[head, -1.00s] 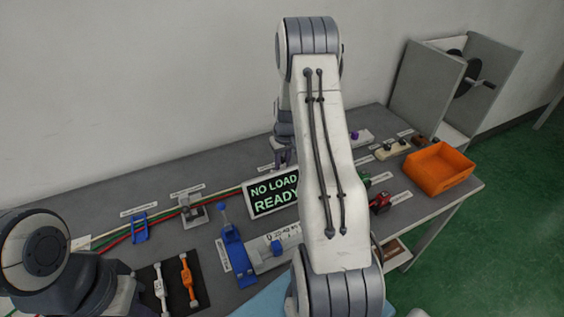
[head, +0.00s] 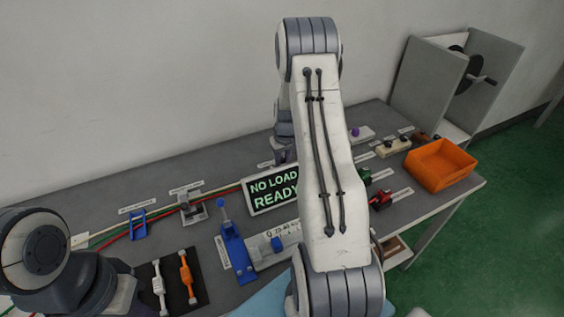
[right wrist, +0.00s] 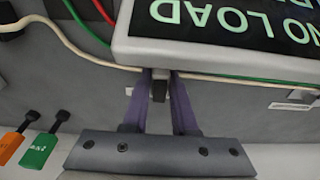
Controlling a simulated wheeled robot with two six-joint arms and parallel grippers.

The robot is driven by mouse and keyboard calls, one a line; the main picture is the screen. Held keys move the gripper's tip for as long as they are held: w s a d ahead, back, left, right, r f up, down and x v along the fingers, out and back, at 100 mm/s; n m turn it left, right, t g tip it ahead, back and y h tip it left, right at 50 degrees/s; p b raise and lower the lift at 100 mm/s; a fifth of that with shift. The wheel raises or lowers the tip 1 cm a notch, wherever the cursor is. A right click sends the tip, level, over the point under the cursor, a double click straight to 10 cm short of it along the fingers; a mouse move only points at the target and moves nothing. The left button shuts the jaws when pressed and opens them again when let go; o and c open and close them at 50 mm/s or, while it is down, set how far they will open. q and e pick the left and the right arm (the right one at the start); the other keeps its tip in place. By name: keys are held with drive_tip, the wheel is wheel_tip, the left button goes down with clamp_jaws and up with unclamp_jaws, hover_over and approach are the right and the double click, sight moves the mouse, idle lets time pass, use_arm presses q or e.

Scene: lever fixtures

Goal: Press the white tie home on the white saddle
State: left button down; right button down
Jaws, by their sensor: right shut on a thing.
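My right gripper (right wrist: 160,80) is shut on a small dark block (right wrist: 159,91) just below the display's edge in the right wrist view. A white cable (right wrist: 100,64) runs by its fingertips. In the head view this gripper (head: 284,153) shows only partly, behind the display and my right arm. I cannot tell whether the dark block is part of the white tie or its saddle; neither can be clearly identified. A white piece (head: 159,290) lies beside an orange one on a black mat at the front left. My left gripper is out of view.
The display (head: 272,193) reads NO LOAD READY and stands close to the right gripper. A blue lever fixture (head: 237,254) stands in front of it. Grey (head: 192,210) and blue (head: 139,228) fixtures stand left. An orange bin (head: 440,165) is at right.

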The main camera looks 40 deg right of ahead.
drive_tip(key=shift+f, duration=0.45)
drive_tip(key=shift+f+b, duration=0.35)
drive_tip(key=shift+b, duration=0.15)
drive_tip(key=shift+c, duration=0.7)
unclamp_jaws()
drive_tip(key=shift+r+p, duration=2.55)
drive_tip(key=shift+r, duration=0.95)
